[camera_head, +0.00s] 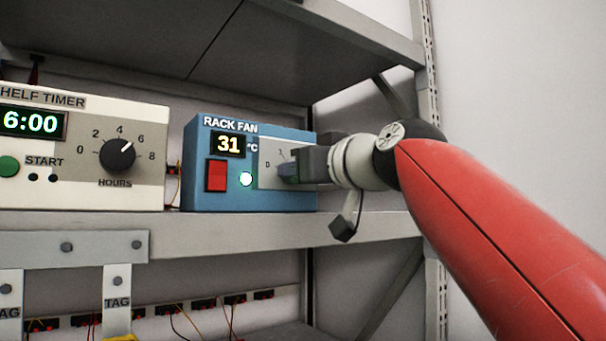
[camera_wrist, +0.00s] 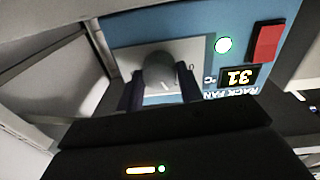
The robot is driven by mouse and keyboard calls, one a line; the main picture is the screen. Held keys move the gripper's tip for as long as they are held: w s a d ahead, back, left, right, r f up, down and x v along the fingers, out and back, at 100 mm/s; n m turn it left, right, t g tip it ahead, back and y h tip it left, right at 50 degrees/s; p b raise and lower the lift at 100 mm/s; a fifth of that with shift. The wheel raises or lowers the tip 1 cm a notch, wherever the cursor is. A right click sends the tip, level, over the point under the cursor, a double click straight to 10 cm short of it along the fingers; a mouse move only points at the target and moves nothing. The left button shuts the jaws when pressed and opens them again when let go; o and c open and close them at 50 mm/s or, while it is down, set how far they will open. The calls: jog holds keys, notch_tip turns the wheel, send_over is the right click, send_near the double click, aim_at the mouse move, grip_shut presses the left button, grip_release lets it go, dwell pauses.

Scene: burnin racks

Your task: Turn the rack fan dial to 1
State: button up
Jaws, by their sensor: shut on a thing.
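The blue rack fan box (camera_head: 201,150) stands on the shelf, with a display reading 31 °C, a red switch (camera_head: 216,175) and a lit green lamp (camera_head: 246,179). Its dial (camera_wrist: 160,72) is a grey knob on a pale panel, seen between my fingers in the wrist view. My gripper (camera_head: 290,169) is shut on the dial from the right in the head view. It hides most of the dial and part of the scale there; the marks 0 and 1 show. I cannot tell exactly where the dial points.
A cream shelf timer (camera_head: 72,180) with a black knob (camera_head: 117,156) stands left of the fan box, reading 6:00. An upper shelf (camera_head: 190,40) hangs above. A rack post (camera_head: 430,120) rises at the right. Tags and wires hang below the shelf edge (camera_head: 250,229).

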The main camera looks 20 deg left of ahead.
jog(key=shift+n, duration=0.3)
jog(key=o, duration=1)
jog(key=b+v, duration=0.2)
jog(key=v, duration=0.5)
jog(key=shift+s+d, duration=0.25)
jog(key=shift+d, duration=0.05)
